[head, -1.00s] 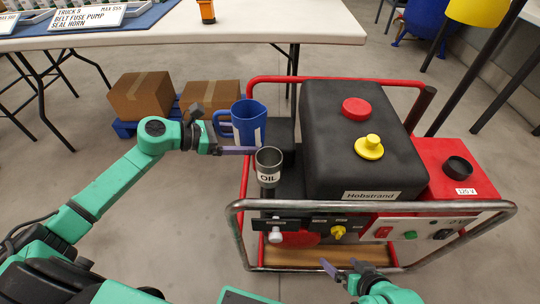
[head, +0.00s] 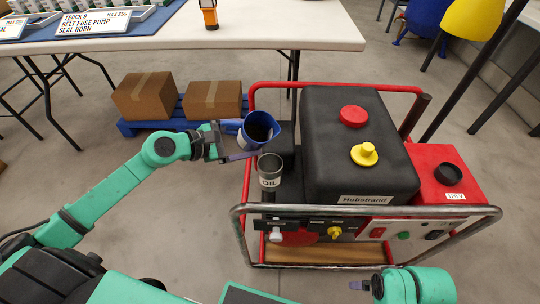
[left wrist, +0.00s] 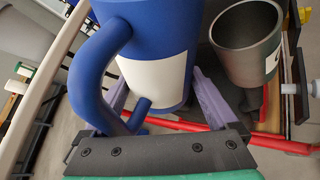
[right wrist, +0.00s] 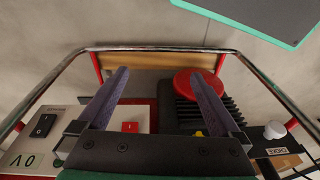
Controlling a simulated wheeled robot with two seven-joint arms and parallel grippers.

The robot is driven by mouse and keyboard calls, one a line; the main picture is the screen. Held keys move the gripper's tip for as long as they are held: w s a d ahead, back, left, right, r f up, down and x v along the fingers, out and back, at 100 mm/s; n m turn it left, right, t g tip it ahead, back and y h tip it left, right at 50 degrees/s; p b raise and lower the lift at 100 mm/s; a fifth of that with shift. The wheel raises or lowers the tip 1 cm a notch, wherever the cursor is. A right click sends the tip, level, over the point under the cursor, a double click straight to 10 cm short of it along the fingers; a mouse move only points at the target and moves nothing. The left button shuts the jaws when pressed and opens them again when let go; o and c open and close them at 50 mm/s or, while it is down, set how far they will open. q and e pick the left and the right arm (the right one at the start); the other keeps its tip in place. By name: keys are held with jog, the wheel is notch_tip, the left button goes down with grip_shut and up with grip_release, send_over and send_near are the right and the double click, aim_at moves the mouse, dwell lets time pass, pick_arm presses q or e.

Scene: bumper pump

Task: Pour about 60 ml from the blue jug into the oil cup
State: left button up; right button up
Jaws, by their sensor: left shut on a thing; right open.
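The blue jug (head: 255,131) is held beside the oil cup in the head view, its mouth tipped toward the camera with dark contents or a dark inside showing. My left gripper (head: 226,155) is shut on the jug; the left wrist view shows its fingers around the jug (left wrist: 160,40) near the handle. The grey oil cup (head: 270,170), labelled OIL, stands upright on the machine's left end, just below and right of the jug. It also shows in the left wrist view (left wrist: 246,45), looking empty. My right gripper (right wrist: 165,90) is open and empty over the machine's front panel.
The black and red machine (head: 345,140) has a metal frame bar (head: 370,209) along its front. A yellow knob (head: 364,153) and red cap (head: 353,116) sit on its top. Two cardboard boxes (head: 147,95) rest on a blue pallet behind left. A white table (head: 250,32) stands behind.

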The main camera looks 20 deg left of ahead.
pick_arm(q)
notch_tip(320, 180, up, 2)
jog(key=shift+r+m+t+y+p, duration=0.25)
jog(key=shift+m+t+p, duration=0.35)
jog(key=shift+m+p, duration=0.3)
jog(key=shift+f+b, duration=0.3)
jog(key=shift+b, duration=0.1)
jog(key=shift+w+a+m+t+y, duration=0.1)
jog(key=shift+m+t+y, duration=0.2)
jog(key=shift+m, duration=0.2)
jog(key=shift+m+t+b, duration=0.3)
jog(key=shift+m+b, duration=0.05)
jog(key=shift+m, duration=0.15)
pick_arm(e)
jog(key=shift+w+d+f, duration=0.1)
jog(key=shift+w+f, duration=0.05)
jog(key=shift+f, duration=0.65)
jog(key=shift+w+f, duration=0.1)
jog(key=shift+f, duration=0.65)
jog(key=shift+r, duration=0.1)
pick_arm(q)
jog(key=shift+r, duration=0.2)
jog(key=shift+r+m+t+y, duration=0.15)
jog(key=shift+m+t+y, duration=0.15)
jog(key=shift+m, duration=0.1)
jog(key=shift+r, duration=0.1)
pick_arm(e)
jog(key=shift+f, duration=0.35)
